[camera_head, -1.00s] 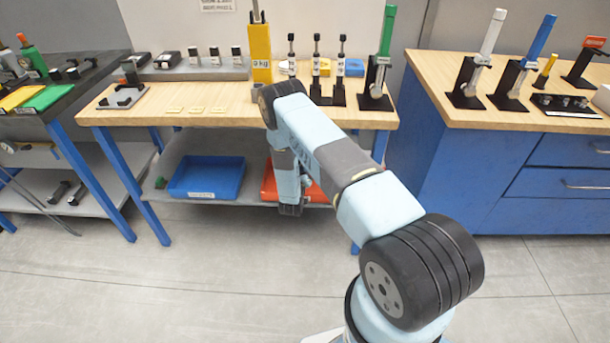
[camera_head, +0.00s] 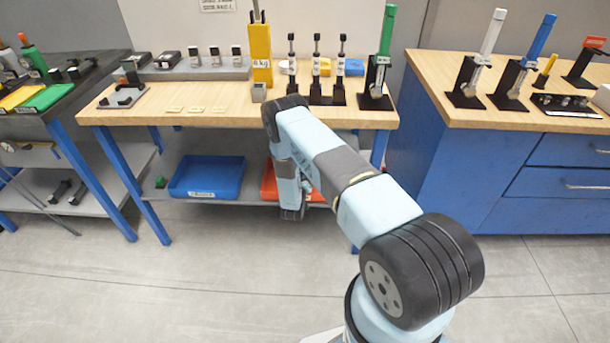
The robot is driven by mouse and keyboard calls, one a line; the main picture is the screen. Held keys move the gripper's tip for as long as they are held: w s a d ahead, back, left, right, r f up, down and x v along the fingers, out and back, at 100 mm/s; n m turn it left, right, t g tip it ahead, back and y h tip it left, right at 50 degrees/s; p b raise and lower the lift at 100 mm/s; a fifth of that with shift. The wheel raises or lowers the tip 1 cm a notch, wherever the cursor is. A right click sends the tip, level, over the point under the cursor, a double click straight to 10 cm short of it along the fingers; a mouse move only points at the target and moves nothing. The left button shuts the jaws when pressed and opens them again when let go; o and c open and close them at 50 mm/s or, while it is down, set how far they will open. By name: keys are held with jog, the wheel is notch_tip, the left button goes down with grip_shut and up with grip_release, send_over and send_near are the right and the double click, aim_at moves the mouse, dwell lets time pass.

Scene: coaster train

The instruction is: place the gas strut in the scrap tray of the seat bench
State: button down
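My gripper (camera_head: 292,213) hangs low under my arm, in front of the lower shelf of the middle bench. It is small and dark, and I cannot see its fingers well or whether it holds anything. A red-orange tray (camera_head: 268,184) sits on that shelf behind my gripper and is partly hidden. A blue tray (camera_head: 206,178) sits left of it. Their labels are too small to read, so I cannot tell which is the scrap tray. Several slim black upright pieces (camera_head: 316,62) stand in black holders on the bench top (camera_head: 225,112); I cannot tell whether one is the gas strut.
A small grey block (camera_head: 259,93) is in front of the column. A blue cabinet (camera_head: 480,195) stands right. The front floor is clear.

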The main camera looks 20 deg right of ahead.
jog(key=shift+s+f, duration=0.1)
jog(key=shift+f, duration=0.15)
jog(key=c, duration=0.9)
grip_release()
jog(key=shift+s+f, duration=0.15)
jog(key=shift+c, duration=0.2)
jog(key=r+v, duration=0.1)
jog(key=v, duration=1)
jog(key=shift+s+a, duration=0.2)
jog(key=shift+a, duration=0.05)
jog(key=shift+r, duration=0.1)
